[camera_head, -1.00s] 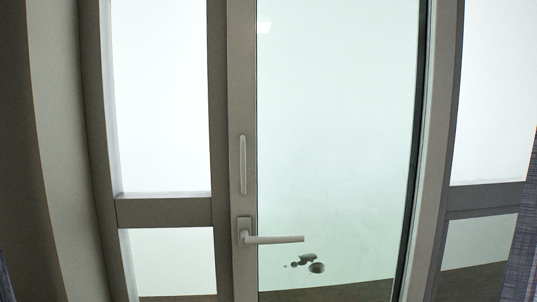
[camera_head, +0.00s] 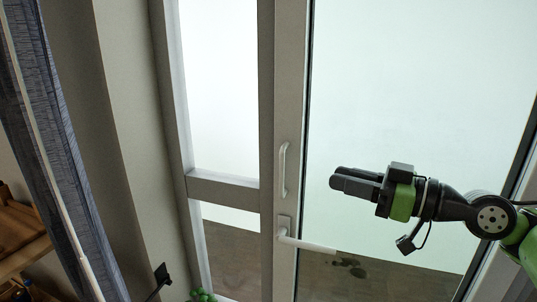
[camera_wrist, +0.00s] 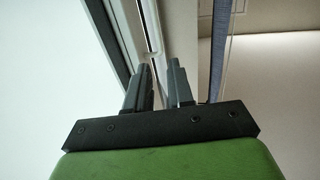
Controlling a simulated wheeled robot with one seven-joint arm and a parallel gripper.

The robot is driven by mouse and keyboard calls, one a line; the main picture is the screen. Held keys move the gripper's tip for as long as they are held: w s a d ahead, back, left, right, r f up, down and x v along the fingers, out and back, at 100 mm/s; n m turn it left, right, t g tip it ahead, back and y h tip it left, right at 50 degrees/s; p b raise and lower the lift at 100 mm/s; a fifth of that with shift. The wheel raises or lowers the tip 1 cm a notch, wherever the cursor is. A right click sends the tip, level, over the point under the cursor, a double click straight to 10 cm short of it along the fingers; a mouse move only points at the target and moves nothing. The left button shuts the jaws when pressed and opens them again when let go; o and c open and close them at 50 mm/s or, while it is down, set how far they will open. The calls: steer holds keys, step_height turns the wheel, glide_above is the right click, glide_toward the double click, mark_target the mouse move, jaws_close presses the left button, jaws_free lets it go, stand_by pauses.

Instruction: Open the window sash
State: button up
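The window sash is a tall glass pane in a grey frame (camera_head: 291,70), standing shut as far as I can tell. On its left stile is a white lever handle (camera_head: 312,244) pointing right, with a slim vertical pull bar (camera_head: 283,170) above it. My gripper (camera_head: 335,177) reaches in from the right, in front of the glass. It is above and right of the lever, apart from both handles. In the wrist view its two dark fingers (camera_wrist: 159,72) stand a little apart with nothing between them. They point toward grey frame edges.
A narrow fixed pane with a grey crossbar (camera_head: 225,189) is left of the sash. A blue-grey curtain (camera_head: 50,130) and a wooden shelf (camera_head: 20,235) are at the far left. A green object (camera_head: 203,295) shows at the bottom edge.

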steer(key=p+x, duration=0.2)
steer(key=x, duration=1.3)
steer(key=shift+w+d+f, duration=0.1)
steer(key=shift+d+f, duration=0.05)
jaws_close()
